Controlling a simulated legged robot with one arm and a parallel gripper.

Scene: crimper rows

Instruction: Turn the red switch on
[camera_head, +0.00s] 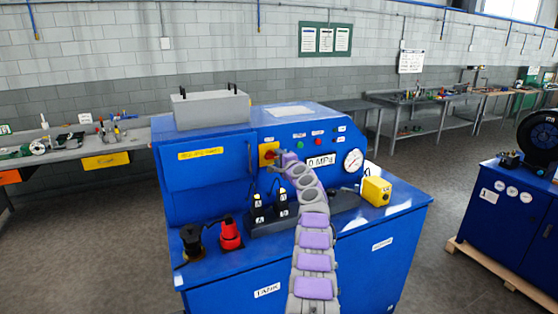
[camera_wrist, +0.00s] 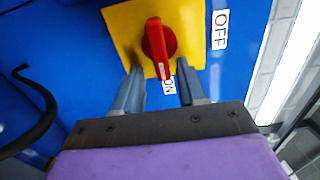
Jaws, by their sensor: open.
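The red switch (camera_wrist: 158,38) is a rotary knob on a yellow plate on the blue machine. In the wrist view its handle runs roughly up and down, with the lower, white-marked end toward the ON label (camera_wrist: 168,87). The OFF label (camera_wrist: 220,30) is to the right of the plate. My gripper (camera_wrist: 159,68) is open, one finger on each side of the handle's lower end. I cannot tell whether either finger touches it. In the head view the switch's yellow plate (camera_head: 263,158) is partly hidden by my gripper (camera_head: 279,160).
The blue machine (camera_head: 205,187) has a gauge (camera_head: 353,160), small buttons and a pressure display beside the switch. A yellow box (camera_head: 376,191) and a red-and-black item (camera_head: 230,234) stand on its ledge. A black cable (camera_wrist: 45,105) curves at left in the wrist view.

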